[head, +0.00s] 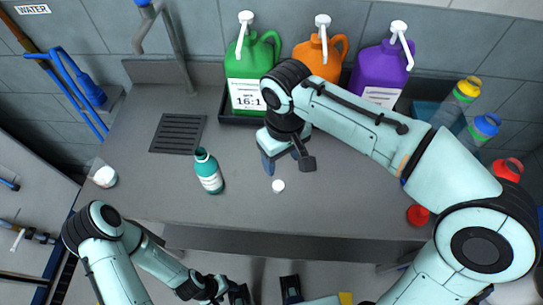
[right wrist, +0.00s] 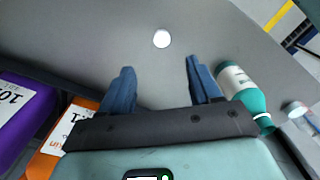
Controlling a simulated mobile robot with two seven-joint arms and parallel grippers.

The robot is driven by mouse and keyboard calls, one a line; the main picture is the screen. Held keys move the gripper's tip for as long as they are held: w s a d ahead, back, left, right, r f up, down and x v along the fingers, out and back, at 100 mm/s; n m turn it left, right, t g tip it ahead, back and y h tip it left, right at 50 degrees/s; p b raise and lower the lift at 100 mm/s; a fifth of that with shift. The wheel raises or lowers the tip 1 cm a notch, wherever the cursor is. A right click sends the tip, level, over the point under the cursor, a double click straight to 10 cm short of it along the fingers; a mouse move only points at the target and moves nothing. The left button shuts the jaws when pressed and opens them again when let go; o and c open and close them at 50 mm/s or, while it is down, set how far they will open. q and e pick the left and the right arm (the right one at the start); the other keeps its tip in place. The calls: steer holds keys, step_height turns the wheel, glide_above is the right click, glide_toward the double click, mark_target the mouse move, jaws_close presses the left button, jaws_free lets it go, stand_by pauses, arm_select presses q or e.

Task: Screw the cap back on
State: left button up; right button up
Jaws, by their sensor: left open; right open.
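A small white cap (head: 278,185) lies on the grey counter. It also shows in the right wrist view (right wrist: 161,39), ahead of the fingertips and apart from them. A teal bottle (head: 209,172) with a white label stands upright on the counter to the left of the cap, its top showing no white cap. The bottle is also at the right in the right wrist view (right wrist: 232,82). My right gripper (head: 287,165) is open and empty, pointing down just behind the cap. My left gripper (head: 265,292) is open and empty, in front of the counter's front edge.
Green (head: 250,75), orange (head: 318,58) and purple (head: 379,72) pump jugs stand in a dark tray at the back. A drain grille (head: 178,134) is left of the bottle. A white round item (head: 104,177) sits at the left end. Several colour-capped bottles are at right.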

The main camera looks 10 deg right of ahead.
steer(key=shift+s+r, duration=0.1)
steer(key=shift+s, duration=0.15)
steer(key=b, duration=0.1)
glide_above(279, 186)
steer(key=f, duration=0.7)
steer(key=shift+s+d+f, duration=0.15)
steer(key=shift+s+f, duration=0.2)
steer(key=shift+w+f, duration=0.1)
steer(key=shift+f, duration=0.15)
steer(key=f+b, duration=0.1)
steer(key=f, duration=0.4)
steer(key=shift+w+f, duration=0.15)
steer(key=shift+w, duration=0.05)
